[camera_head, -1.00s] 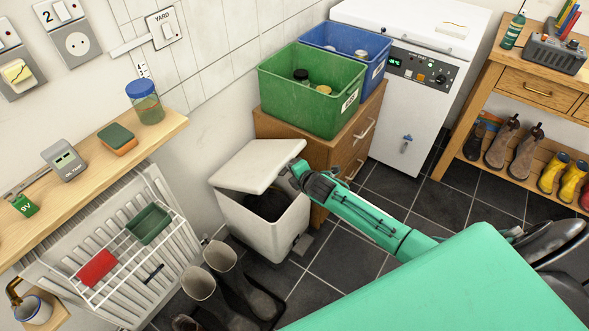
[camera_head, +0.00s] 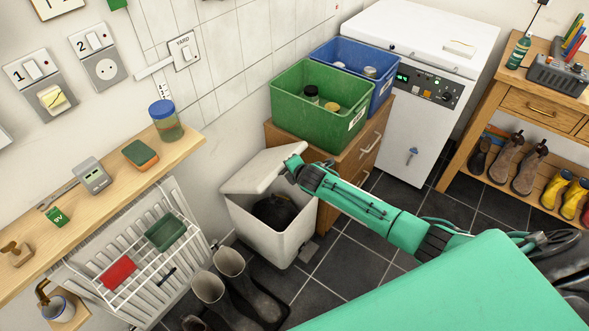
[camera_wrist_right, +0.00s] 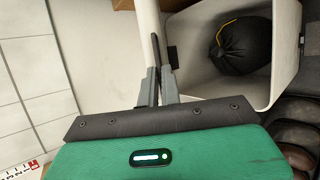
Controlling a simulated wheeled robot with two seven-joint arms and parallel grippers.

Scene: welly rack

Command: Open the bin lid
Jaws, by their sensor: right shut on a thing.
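The white bin (camera_head: 270,220) stands on the floor against the wall, left of the wooden drawer unit. Its lid (camera_head: 265,170) is tilted up, and a dark bag (camera_head: 275,211) shows inside. The right wrist view also shows the black bag (camera_wrist_right: 241,46) with a yellow tie inside the bin (camera_wrist_right: 182,30). My right gripper (camera_head: 293,166) is at the lid's right edge. In the right wrist view its fingers (camera_wrist_right: 158,80) are shut on the edge of the lid (camera_wrist_right: 148,22), which is seen nearly edge-on. My left gripper is not in view.
A wooden drawer unit (camera_head: 352,160) with a green crate (camera_head: 318,130) and a blue crate (camera_head: 378,92) stands close right of the bin. Wellies (camera_head: 232,268) stand in front of the bin. A radiator rack (camera_head: 140,250) is at the left.

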